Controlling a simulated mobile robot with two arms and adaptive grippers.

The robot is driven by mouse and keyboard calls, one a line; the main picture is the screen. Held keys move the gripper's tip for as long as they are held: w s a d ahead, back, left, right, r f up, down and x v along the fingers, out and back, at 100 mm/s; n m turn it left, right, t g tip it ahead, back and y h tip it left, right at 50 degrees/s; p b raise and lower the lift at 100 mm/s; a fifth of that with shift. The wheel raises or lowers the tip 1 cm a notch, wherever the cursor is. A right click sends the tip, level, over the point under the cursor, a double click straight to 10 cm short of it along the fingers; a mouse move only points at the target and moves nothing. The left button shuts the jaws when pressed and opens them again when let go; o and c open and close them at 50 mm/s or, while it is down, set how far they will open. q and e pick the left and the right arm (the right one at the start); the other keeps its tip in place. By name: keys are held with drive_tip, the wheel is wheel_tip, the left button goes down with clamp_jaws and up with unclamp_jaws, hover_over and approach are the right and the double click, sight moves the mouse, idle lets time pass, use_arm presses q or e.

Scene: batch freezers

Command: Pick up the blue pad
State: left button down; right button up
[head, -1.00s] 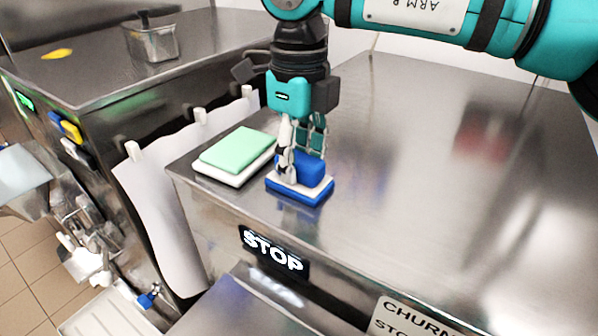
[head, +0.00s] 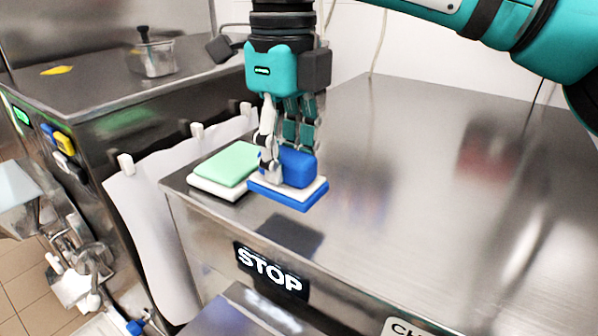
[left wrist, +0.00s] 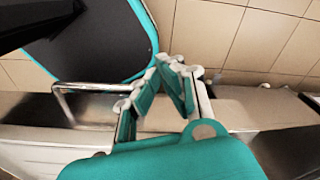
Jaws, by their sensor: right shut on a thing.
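The blue pad (head: 290,196) has a blue base, a white layer and a blue block on top. My right gripper (head: 285,165) points down from above and is shut on the blue block. In the head view the pad hangs level above the steel top, with a dark patch like its shadow or reflection below it. The fingers hide part of the block. My left gripper (left wrist: 168,68) shows only in the left wrist view, its fingertips together and nothing between them, over the floor side of the machine.
A green pad on a white base (head: 227,168) lies on the steel top (head: 420,190), just left of the blue pad. A STOP label (head: 268,270) is on the front face. A metal container (head: 153,58) stands on the left machine. The steel top to the right is clear.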

drive_tip(key=s+a+r+b, duration=0.1)
drive_tip(key=s+a+b, duration=0.3)
drive_tip(key=s, duration=0.7)
drive_tip(key=shift+s+a+r+b, duration=0.2)
drive_tip(key=shift+a+b, duration=0.2)
drive_tip(key=shift+a, duration=0.85)
drive_tip(key=o, duration=0.6)
drive_tip(key=shift+c, duration=0.2)
drive_tip(key=c, duration=0.4)
drive_tip(key=shift+f, duration=0.1)
